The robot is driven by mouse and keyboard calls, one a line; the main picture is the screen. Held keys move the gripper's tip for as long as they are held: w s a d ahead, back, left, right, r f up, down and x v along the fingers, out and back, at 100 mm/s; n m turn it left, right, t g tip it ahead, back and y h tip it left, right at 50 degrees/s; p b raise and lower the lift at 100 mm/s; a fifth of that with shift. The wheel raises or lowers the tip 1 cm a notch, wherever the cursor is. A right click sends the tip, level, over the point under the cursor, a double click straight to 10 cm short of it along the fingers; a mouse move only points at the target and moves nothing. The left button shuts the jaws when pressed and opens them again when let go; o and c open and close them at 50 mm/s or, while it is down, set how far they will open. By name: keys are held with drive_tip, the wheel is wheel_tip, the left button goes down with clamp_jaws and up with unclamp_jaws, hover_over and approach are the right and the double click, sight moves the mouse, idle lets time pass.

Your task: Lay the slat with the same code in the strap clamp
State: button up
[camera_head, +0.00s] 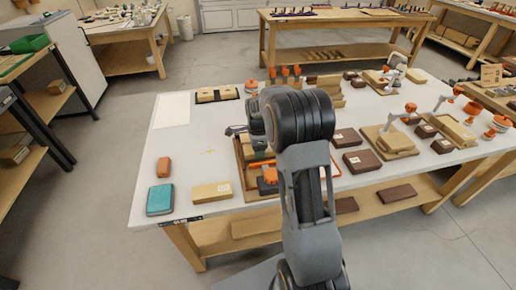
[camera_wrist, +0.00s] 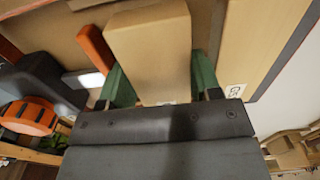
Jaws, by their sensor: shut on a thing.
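My gripper (camera_wrist: 162,82) has green fingers, one on each side of a pale wooden slat (camera_wrist: 150,35), and is shut on it in the wrist view. Any code on the held slat cannot be read; only a small pale edge of a label shows by the palm. In the head view my gripper (camera_head: 260,155) is mostly hidden behind my arm, over a wooden tray (camera_head: 240,170) on the bench. Another pale wooden piece (camera_wrist: 262,35) with a label, seemingly "G5", lies at right in the wrist view. I cannot tell which fixture is the strap clamp.
An orange block (camera_head: 164,167), a blue box (camera_head: 160,199) and a labelled pale block (camera_head: 212,191) are at the bench's front left. Dark blocks (camera_head: 362,161) and orange-topped fixtures (camera_head: 472,111) crowd the right. A white sheet (camera_head: 171,111) and bare bench top are at left.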

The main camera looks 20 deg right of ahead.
drive_tip(key=shift+f, duration=0.55)
idle(1.6)
drive_tip(key=o, duration=1)
drive_tip(key=shift+o, duration=1.2)
drive_tip(key=shift+r, duration=0.15)
drive_tip(key=shift+r+p, duration=2.5)
drive_tip(key=shift+r, duration=0.9)
